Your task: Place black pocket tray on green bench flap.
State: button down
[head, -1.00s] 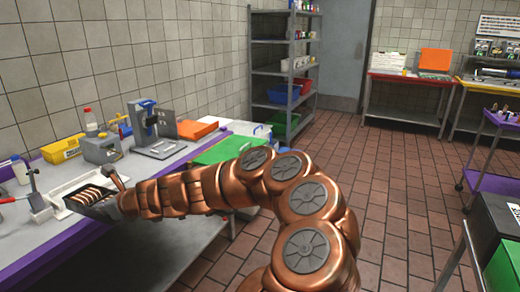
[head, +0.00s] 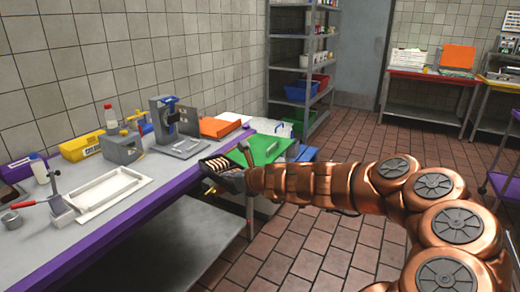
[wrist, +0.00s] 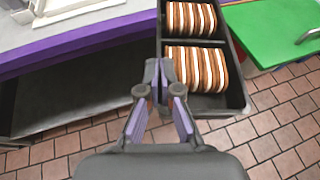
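The black pocket tray (head: 232,184) is in the air just off the bench's purple front edge, in front of the green bench flap. In the wrist view the tray (wrist: 212,104) shows two pockets, each with a row of brown-and-cream sandwich cookies (wrist: 196,68). My gripper (wrist: 159,80) is shut on the tray's near left wall; the exact grip is partly hidden by the fingers. In the head view my gripper (head: 246,160) is at the tray's right end.
The grey bench (head: 150,200) runs along the left wall. A white tray (head: 108,190), a grey press (head: 176,125) and an orange thing (head: 218,128) stand on it. A blue thing (head: 305,154) is beside the flap.

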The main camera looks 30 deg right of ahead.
aim_at(288, 141)
jog(key=i, duration=1.45)
jog(key=z, duration=0.05)
